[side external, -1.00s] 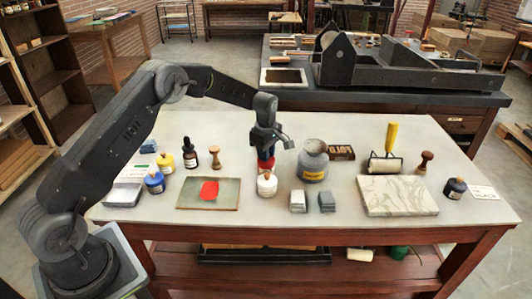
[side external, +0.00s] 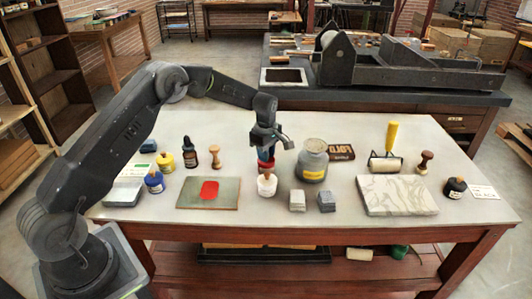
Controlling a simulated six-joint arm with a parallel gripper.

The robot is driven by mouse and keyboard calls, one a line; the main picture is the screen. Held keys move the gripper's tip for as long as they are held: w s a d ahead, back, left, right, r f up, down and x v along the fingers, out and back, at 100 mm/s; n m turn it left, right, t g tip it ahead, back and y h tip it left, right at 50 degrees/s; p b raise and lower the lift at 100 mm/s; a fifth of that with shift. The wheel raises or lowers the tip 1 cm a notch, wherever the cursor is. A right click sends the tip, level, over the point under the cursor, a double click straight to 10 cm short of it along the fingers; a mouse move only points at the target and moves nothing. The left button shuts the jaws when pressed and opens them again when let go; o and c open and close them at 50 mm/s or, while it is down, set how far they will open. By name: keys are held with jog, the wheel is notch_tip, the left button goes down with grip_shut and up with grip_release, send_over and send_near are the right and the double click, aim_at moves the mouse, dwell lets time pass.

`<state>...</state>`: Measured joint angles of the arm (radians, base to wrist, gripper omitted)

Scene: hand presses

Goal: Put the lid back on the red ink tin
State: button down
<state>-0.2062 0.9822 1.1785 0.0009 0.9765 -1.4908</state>
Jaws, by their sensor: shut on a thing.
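The red ink tin (side external: 266,166) stands near the middle of the table, behind a small white pot with a brown top (side external: 267,184). Only a band of red shows between the pot and my gripper. My gripper (side external: 266,155) points down right over the red tin and is shut on the lid. The lid is small and mostly hidden by the fingers. I cannot tell whether the lid touches the tin's rim.
A large grey jar (side external: 313,163) stands close right of my gripper. A wooden stamp (side external: 215,158) and ink bottles stand left. An inked plate (side external: 190,193) lies front left. Two grey blocks (side external: 297,200) and a marble slab (side external: 397,195) lie right.

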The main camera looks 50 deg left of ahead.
dwell(0.4)
jog(key=shift+c, duration=2.3)
grip_release()
jog(key=shift+r, duration=0.1)
jog(key=shift+r, duration=3.4)
grip_shut()
